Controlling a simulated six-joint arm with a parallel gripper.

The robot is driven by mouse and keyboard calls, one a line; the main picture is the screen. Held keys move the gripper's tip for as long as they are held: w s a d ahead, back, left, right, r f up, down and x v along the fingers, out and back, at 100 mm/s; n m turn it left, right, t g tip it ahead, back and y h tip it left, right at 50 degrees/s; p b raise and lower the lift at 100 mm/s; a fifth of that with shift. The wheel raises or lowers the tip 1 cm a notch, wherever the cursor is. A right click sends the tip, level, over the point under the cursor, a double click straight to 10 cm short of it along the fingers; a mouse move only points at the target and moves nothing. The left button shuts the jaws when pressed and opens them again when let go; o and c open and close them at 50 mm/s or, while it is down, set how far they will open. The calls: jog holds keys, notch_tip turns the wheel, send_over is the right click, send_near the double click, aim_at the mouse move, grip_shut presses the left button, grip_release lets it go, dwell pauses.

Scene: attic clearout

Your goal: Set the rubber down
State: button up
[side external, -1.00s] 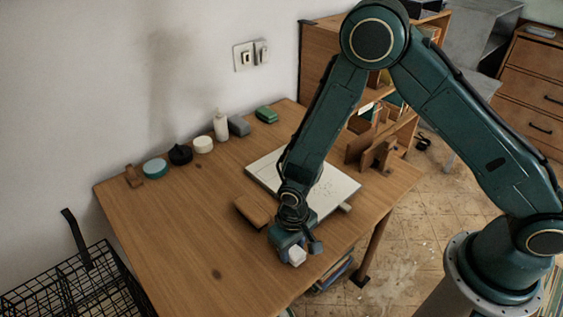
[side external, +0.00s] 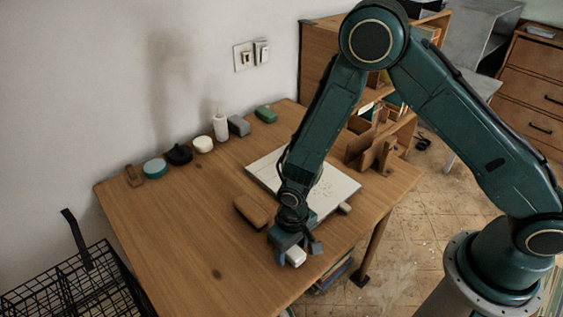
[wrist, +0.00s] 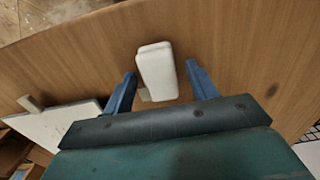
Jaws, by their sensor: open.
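The rubber is a white block with rounded edges (wrist: 157,70), lying near the front edge of the wooden table. In the side view the rubber (side external: 296,257) shows at the end of my gripper (side external: 288,251). In the wrist view my gripper (wrist: 160,72) is open. Its two blue fingers stand on either side of the rubber, with a visible gap on both sides. A small pale patch shows beside the rubber's lower left; I cannot tell what it is. The gripper hides part of the rubber in the side view.
A brown block (side external: 251,211) lies close left of my gripper. A white board (side external: 333,190) lies behind it under my arm. A white bottle (side external: 220,126), grey block (side external: 239,126) and green block (side external: 266,115) stand near the wall. The table's left front (side external: 190,250) is clear.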

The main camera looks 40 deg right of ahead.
notch_tip(320, 180, up, 12)
dwell(0.8)
jog(key=shift+r, duration=0.1)
dwell(0.4)
notch_tip(320, 180, up, 10)
jog(key=t, duration=0.1)
send_over(292, 249)
jog(key=d, duration=0.5)
jog(key=s+d+r+t, duration=0.2)
jog(key=s+d+r, duration=0.2)
jog(key=r, duration=0.3)
jog(key=s+d+r+t, duration=0.1)
jog(key=s+d+r, duration=0.2)
jog(key=s, duration=0.3)
jog(key=s+d+r+t, duration=0.1)
jog(key=s+d+r, duration=0.3)
jog(key=s, duration=0.3)
jog(key=shift+d+r+t, duration=0.3)
jog(key=shift+d, duration=0.2)
jog(key=shift+o, duration=0.4)
